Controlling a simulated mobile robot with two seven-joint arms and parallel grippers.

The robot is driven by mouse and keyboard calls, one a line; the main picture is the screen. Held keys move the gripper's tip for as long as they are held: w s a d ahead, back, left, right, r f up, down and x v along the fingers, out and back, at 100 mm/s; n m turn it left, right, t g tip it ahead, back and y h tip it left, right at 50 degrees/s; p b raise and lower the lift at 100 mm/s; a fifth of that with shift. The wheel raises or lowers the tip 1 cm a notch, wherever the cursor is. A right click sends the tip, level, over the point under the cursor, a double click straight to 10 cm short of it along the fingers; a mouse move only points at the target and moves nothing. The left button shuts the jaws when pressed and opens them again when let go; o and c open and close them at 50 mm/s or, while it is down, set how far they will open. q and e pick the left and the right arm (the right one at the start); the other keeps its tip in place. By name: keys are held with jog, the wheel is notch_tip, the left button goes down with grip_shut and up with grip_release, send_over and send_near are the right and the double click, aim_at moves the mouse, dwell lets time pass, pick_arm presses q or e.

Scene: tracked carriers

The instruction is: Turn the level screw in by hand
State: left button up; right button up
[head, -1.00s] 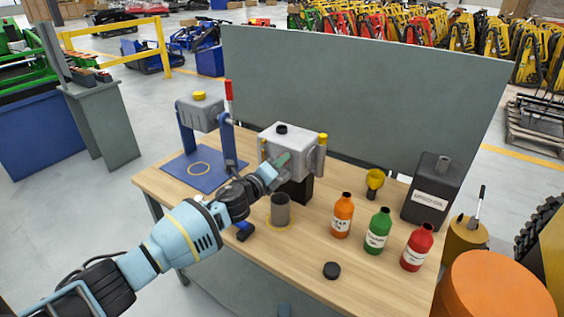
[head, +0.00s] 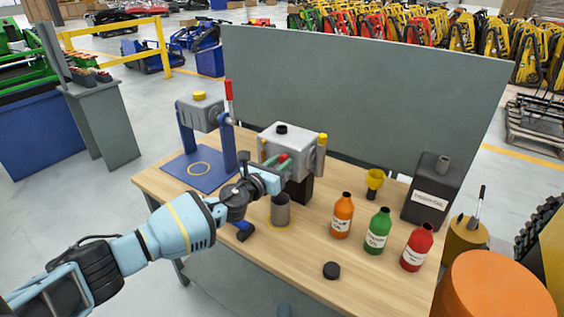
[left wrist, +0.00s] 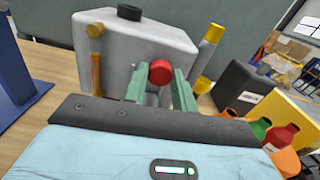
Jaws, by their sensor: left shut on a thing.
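The level screw shows as a red round head (left wrist: 161,72) on the front of the grey housing (left wrist: 125,45) in the left wrist view. My left gripper (left wrist: 160,78) has its green fingers on either side of this head and is shut on it. In the head view the red head (head: 283,157) shows at the tip of my left gripper (head: 279,160), against the grey housing (head: 290,140). The screw's shank and its hole are hidden. My right gripper is not in view.
Orange (head: 342,218), green (head: 378,232) and red (head: 416,248) bottles and a dark can (head: 431,190) stand to the right. A blue stand (head: 190,170) is to the left.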

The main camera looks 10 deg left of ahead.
pick_arm(q)
jog(key=o, duration=0.8)
